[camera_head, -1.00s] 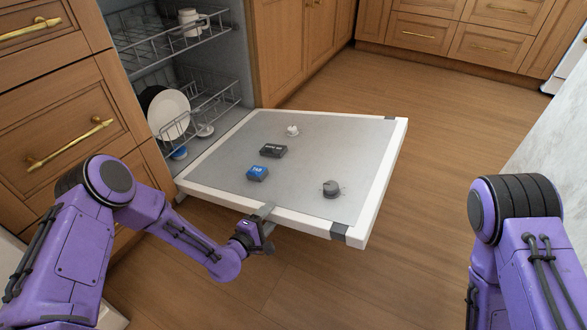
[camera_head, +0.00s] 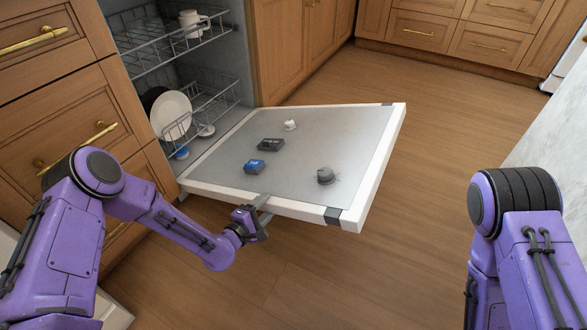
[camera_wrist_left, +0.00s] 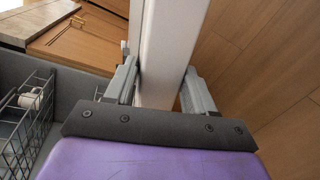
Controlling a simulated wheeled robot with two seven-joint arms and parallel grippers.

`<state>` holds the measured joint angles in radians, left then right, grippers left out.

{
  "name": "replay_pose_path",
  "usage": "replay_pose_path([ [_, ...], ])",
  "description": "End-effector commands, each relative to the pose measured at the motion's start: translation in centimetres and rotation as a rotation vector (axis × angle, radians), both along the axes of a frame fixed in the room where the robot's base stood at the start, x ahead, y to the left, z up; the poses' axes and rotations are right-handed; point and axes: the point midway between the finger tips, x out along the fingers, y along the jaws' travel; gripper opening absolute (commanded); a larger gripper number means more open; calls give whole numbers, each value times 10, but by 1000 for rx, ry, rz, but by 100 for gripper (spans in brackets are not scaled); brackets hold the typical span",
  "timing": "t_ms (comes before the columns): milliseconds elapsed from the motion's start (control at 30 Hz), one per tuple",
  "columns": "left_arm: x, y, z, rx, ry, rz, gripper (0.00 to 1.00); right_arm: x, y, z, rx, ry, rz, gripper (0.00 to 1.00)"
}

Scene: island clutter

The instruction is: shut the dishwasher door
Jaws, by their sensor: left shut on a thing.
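The dishwasher door (camera_head: 355,200) is folded down, tilted, with its inner panel facing up and its free edge toward the right. The dishwasher interior (camera_head: 225,75) stands open behind it. My left gripper (camera_head: 262,210) is shut on the door's near side edge, one finger above it and one below. In the left wrist view the white door edge (camera_wrist_left: 170,50) runs between the two fingers (camera_wrist_left: 158,90). My right arm shows at the right, but its gripper is out of view.
Racks (camera_head: 170,40) inside the dishwasher hold a white cup (camera_head: 189,22) and a white plate (camera_head: 171,115). Wooden cabinets with brass handles stand left and behind. Wooden floor (camera_head: 450,130) is clear to the right of the door.

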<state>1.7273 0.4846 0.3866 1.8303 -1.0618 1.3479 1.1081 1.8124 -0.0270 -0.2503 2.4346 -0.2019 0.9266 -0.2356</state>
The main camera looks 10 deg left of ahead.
Motion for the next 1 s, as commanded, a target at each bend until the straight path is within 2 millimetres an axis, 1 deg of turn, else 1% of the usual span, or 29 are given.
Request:
replay_pose_path([
  [33, 3, 4, 7, -7, -2, 9, 24, 0, 0, 5, 0, 0, 0, 43],
  [400, 6, 12, 30, -59, 17, 9, 24, 0, 0, 22, 0, 0, 0, 43],
  [833, 6, 13, 31, -67, 20, 9, 24, 0, 0, 22, 0, 0, 0, 43],
  [1000, 7, 14, 36, -74, 21, 9, 24, 0, 0, 26, 0, 0, 0, 43],
])
